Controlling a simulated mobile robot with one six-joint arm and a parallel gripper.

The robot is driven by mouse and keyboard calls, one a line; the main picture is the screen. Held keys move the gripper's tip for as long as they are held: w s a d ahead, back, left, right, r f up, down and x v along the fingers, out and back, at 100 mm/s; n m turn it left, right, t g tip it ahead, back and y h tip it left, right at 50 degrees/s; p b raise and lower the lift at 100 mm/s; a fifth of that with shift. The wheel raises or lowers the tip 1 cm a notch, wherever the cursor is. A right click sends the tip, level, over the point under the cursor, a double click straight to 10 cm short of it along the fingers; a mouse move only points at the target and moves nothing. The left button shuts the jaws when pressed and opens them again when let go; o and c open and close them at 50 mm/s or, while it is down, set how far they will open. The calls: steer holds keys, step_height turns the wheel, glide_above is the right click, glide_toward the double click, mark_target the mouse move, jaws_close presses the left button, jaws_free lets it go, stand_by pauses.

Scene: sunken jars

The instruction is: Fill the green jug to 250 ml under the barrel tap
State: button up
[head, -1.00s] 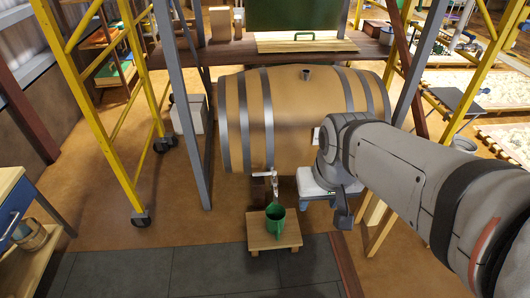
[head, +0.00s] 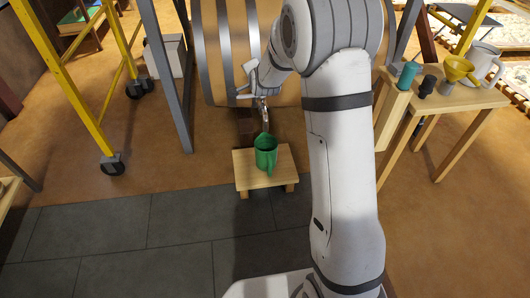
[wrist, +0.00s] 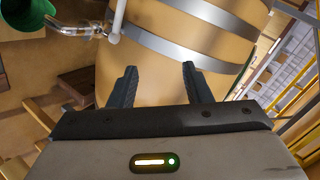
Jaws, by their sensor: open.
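The green jug (head: 265,155) stands upright on a low wooden stool (head: 244,173), below the barrel tap (head: 263,112). Its fill level cannot be read. The wooden barrel (head: 208,60) lies on its side behind, partly covered by my arm. My gripper (head: 243,95) is close to the barrel, just above and left of the tap. In the wrist view, my gripper (wrist: 158,82) is open and empty, its fingers facing the barrel (wrist: 165,65). The metal tap (wrist: 75,30) with its pale handle (wrist: 115,25) lies beyond the left finger, apart from it. Part of the green jug (wrist: 25,12) shows at top left.
A small wooden table (head: 465,98) at right holds a yellow funnel (head: 458,69), a pale jug (head: 485,62), a teal item (head: 408,75) and dark items. A grey post (head: 170,75) and yellow scaffold (head: 80,85) stand at left. The tiled floor (head: 120,240) in front is clear.

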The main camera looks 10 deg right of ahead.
mark_target(246, 96)
steer(key=w+a+f+m+t+b, duration=0.1)
steer(key=w+f+m+t+b, duration=0.2)
steer(key=f, duration=0.6)
steer(key=w+a+f+m+t+b, duration=0.1)
steer(key=w+f+m+b, duration=0.1)
steer(key=w+f+b, duration=0.6)
steer(key=shift+h, duration=0.3)
steer(key=w+f, duration=0.1)
steer(key=w+f+p, duration=0.1)
steer(key=w, duration=0.1)
steer(key=w+f+p, duration=0.1)
steer(key=shift+w, duration=0.45)
steer(key=shift+c, duration=0.6)
jaws_close()
